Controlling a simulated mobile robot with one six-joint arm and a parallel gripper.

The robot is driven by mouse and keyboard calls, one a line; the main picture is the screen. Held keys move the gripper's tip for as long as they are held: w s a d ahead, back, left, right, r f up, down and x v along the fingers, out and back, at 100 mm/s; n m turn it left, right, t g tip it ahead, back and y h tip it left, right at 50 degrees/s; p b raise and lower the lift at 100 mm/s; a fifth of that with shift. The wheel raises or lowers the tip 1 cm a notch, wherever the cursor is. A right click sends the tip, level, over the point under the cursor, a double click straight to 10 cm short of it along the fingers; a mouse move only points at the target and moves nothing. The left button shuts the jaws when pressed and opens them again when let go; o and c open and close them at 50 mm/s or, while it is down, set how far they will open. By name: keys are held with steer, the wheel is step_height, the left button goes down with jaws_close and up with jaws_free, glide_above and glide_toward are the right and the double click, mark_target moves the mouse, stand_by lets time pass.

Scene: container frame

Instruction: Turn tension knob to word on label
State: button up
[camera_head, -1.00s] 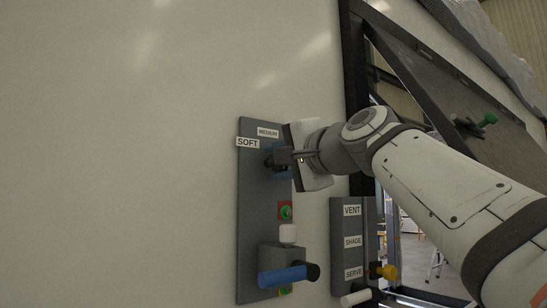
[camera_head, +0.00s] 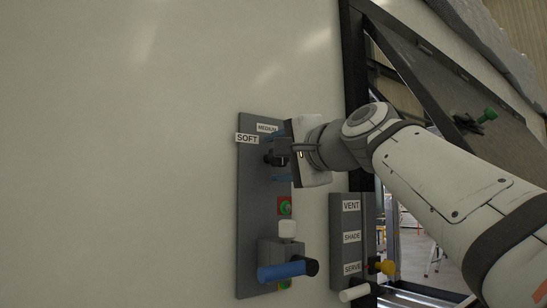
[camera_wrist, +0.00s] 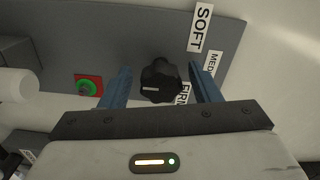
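The black tension knob (camera_wrist: 160,80) is on a grey panel (camera_head: 256,205), with a pale mark on its side toward my gripper. In the head view the knob (camera_head: 270,158) shows just left of my gripper. My gripper (camera_wrist: 160,68) is open, one blue finger on either side of the knob, with visible gaps. In the head view my gripper (camera_head: 279,157) has its fingers above and below the knob. Around the knob are the labels SOFT (camera_wrist: 200,28), MEDIUM (camera_wrist: 212,67), partly hidden, and FIRM (camera_wrist: 186,93), partly covered by a finger.
The pale wall at left is clear.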

steer(key=shift+s+d, duration=0.2)
steer(key=shift+d, duration=0.05)
steer(key=b+v, duration=0.2)
steer(key=v, duration=0.5)
steer(key=shift+b, duration=0.4)
